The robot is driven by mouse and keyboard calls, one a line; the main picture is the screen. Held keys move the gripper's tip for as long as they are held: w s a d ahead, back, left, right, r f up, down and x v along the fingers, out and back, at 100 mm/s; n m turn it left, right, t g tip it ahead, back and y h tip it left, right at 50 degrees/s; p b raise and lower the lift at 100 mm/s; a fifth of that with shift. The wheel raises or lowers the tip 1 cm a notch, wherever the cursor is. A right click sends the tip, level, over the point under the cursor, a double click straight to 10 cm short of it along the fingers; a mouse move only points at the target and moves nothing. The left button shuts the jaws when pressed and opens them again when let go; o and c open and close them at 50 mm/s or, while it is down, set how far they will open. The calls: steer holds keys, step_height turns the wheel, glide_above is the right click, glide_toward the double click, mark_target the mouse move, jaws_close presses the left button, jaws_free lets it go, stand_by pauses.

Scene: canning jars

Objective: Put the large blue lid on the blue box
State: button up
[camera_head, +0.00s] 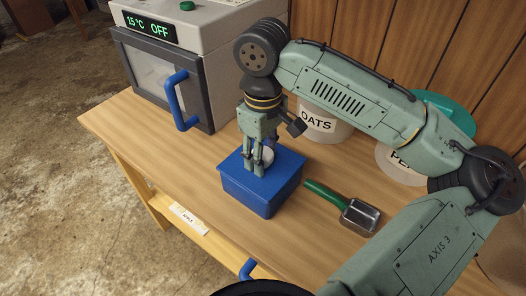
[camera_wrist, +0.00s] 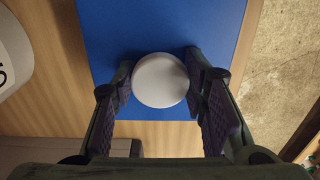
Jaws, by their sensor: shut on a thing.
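The blue box (camera_head: 258,199) stands on the wooden table, below the middle of the head view. The large blue lid (camera_head: 285,165) lies flat over its top, roughly lined up with the walls. I cannot tell whether it is fully seated. In the wrist view the lid (camera_wrist: 220,25) fills the upper middle, with a round white knob (camera_wrist: 160,80) near its lower edge. My gripper (camera_head: 262,168) points down over the lid, its fingers shut on the knob from both sides. The fingers also show in the wrist view (camera_wrist: 162,72). The box is hidden there beneath the lid.
An oven-like appliance (camera_head: 168,67) with a blue handle stands at the back left. A green-handled scoop (camera_head: 343,206) lies right of the box. Containers, one labelled OATS (camera_head: 318,122), stand behind my arm. Bare table (camera_head: 150,125) lies left of the box.

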steer(key=shift+f, duration=0.2)
steer(key=o, duration=1.3)
steer(key=shift+c, duration=0.2)
step_height(320, 180, up, 12)
